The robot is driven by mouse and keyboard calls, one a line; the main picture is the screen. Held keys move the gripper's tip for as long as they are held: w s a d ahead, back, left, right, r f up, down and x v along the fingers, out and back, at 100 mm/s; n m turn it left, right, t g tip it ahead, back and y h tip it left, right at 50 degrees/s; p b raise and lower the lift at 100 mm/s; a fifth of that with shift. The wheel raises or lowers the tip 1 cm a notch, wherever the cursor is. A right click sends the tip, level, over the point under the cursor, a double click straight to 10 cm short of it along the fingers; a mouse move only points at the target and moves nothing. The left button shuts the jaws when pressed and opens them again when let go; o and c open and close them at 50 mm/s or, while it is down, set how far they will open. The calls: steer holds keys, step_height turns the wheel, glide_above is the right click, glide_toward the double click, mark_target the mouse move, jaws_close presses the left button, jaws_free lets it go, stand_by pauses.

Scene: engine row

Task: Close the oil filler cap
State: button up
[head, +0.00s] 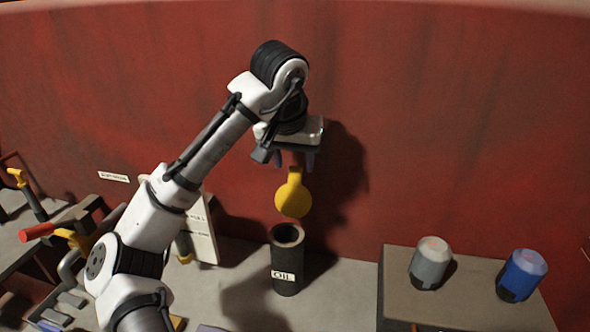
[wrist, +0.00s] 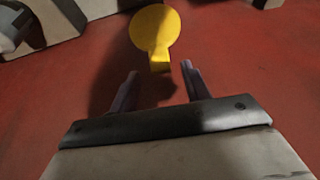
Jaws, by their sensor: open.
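The oil filler is a dark upright tube (head: 287,262) with an "OIL" label, and its round mouth is uncovered. The yellow cap (head: 293,199) is a flat disc with a narrow tab on top. It stands raised above the tube's mouth, apart from it; I cannot see what holds it up. My gripper (head: 295,166) is open and points down just above the cap. In the wrist view the cap (wrist: 156,30) lies ahead of my gripper (wrist: 160,70), its tab at the gap between the fingertips. I cannot tell whether either finger touches the tab.
A grey knob (head: 431,258) and a blue knob (head: 523,272) sit on a raised block (head: 465,305) at right. A red-handled lever (head: 37,232) and a white labelled panel (head: 203,235) are at left. A red wall (head: 430,130) rises behind.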

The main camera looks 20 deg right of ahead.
mark_target(295, 170)
steer(key=shift+x, duration=2.3)
jaws_close()
